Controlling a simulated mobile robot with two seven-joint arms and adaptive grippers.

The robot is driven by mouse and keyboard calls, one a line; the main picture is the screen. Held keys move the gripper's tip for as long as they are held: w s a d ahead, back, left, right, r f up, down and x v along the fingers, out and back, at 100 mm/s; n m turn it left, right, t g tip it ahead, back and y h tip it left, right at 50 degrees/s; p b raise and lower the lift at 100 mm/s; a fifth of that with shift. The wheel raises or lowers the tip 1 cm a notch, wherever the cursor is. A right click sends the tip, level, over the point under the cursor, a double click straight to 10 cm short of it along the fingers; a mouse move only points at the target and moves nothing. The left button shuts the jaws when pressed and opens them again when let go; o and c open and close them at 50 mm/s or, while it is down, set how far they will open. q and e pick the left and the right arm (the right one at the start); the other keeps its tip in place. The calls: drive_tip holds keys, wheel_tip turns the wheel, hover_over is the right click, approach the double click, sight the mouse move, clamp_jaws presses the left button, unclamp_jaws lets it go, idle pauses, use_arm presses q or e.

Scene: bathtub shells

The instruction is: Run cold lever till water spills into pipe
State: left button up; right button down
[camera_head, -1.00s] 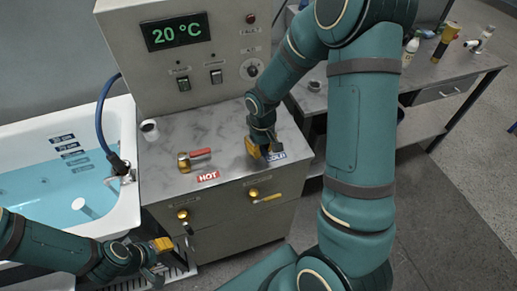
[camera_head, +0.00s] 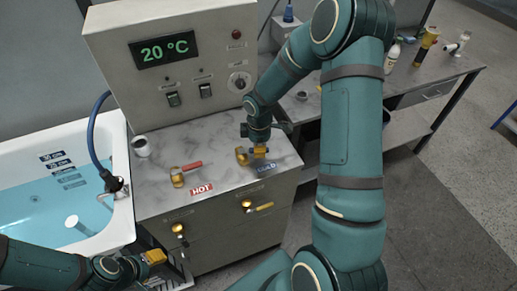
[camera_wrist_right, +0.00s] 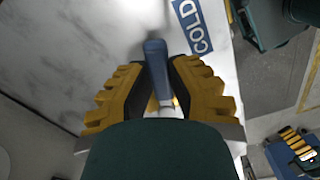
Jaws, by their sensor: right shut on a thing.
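The cold lever (camera_wrist_right: 156,70) is blue and sits beside the COLD label (camera_head: 266,168) on the marble counter. My right gripper (camera_head: 252,156) is at the counter's right part; in the right wrist view its yellow-padded fingers (camera_wrist_right: 160,85) are shut on this lever. The bathtub (camera_head: 122,225) at left holds blue water (camera_head: 40,200). A white upright pipe (camera_head: 76,222) stands in the water, its top showing near the surface. My left gripper (camera_head: 153,266) is low, beside the tub's front right corner; its finger gap is unclear.
The red hot lever (camera_head: 187,167) stands behind the HOT label (camera_head: 201,189). A white cup (camera_head: 141,146) is at the counter's left. The panel display (camera_head: 165,49) reads 20 °C. Yellow-handled valves show on the cabinet front. A side table (camera_head: 440,84) with bottles is at right.

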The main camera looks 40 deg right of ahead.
drive_tip(key=shift+w+d+f+n+p, duration=0.1)
drive_tip(key=shift+w+n+p, duration=0.15)
drive_tip(key=shift+n, duration=0.4)
drive_tip(key=shift+w+d+r+n+p, duration=0.1)
drive_tip(key=shift+w+n+p, duration=0.15)
drive_tip(key=shift+n, duration=0.35)
drive_tip(key=shift+w+d+f+n+p, duration=0.15)
drive_tip(key=shift+w+n, duration=0.15)
drive_tip(key=shift+n, duration=0.35)
drive_tip(key=c, duration=0.9)
unclamp_jaws()
drive_tip(key=shift+w, duration=0.1)
drive_tip(key=shift+o, duration=0.2)
wheel_tip(320, 180, up, 12)
